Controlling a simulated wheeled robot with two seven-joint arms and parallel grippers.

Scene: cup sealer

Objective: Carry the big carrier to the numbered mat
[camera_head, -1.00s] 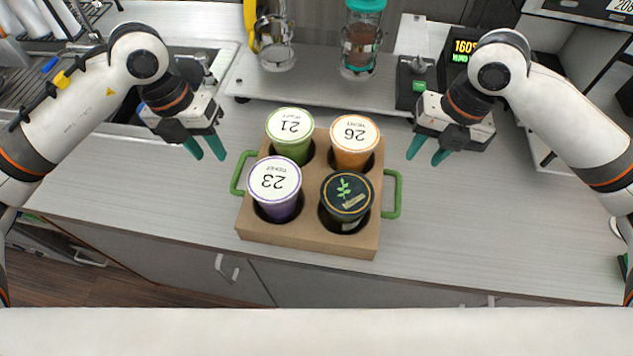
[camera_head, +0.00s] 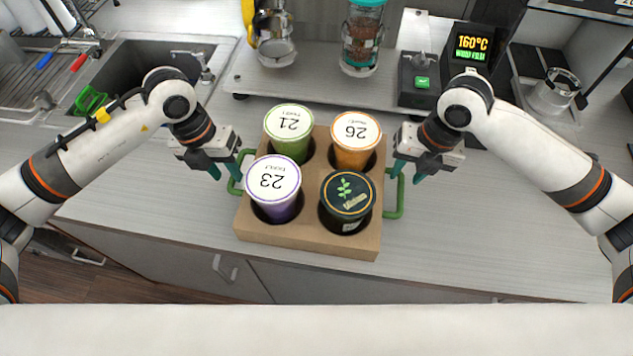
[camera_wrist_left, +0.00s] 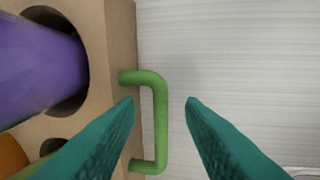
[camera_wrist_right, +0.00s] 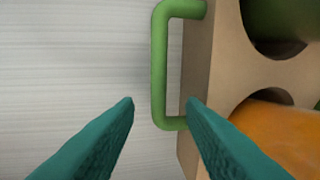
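The big carrier (camera_head: 307,233) is a brown box with green side handles, standing on the counter. It holds a green cup marked 21 (camera_head: 290,130), an orange cup marked 26 (camera_head: 355,137), a purple cup marked 23 (camera_head: 274,186) and a dark-lidded cup (camera_head: 346,200). My left gripper (camera_head: 228,176) is open at the left handle; in the left wrist view the handle (camera_wrist_left: 160,120) lies between its fingers (camera_wrist_left: 163,101). My right gripper (camera_head: 408,176) is open at the right handle; in the right wrist view that handle (camera_wrist_right: 158,65) lies between its fingers (camera_wrist_right: 160,101). I see no numbered mat.
A metal platform (camera_head: 300,85) behind the carrier bears a jar with a teal lid (camera_head: 362,40). The counter right of the carrier is clear.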

